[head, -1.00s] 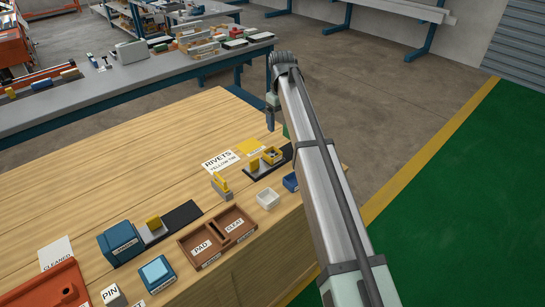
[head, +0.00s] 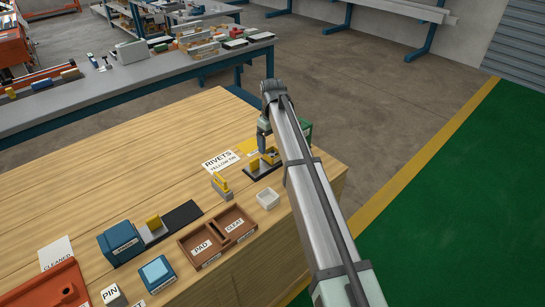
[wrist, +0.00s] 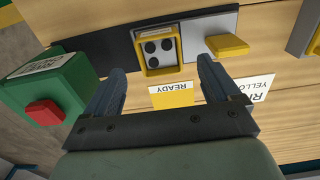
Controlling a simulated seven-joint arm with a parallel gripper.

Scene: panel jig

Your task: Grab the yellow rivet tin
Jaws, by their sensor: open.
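The yellow rivet tin (wrist: 157,50) is a small square yellow box holding several dark round rivets. It sits on a grey plate over a black base; in the head view the tin (head: 272,156) is partly hidden by my arm. My gripper (wrist: 161,65) is open and empty, pointing down, with one finger toward each side of the tin in the wrist view. In the head view my gripper (head: 263,150) is right by the tin. I cannot tell how far above it the fingertips are.
A green box with a red button (wrist: 60,88) stands close to my left finger in the wrist view. A yellow block (wrist: 228,45) is on the right. A yellow READY card (wrist: 171,94) lies beside the tin. A white cup (head: 267,199) and brown tray (head: 217,237) stand nearer the front.

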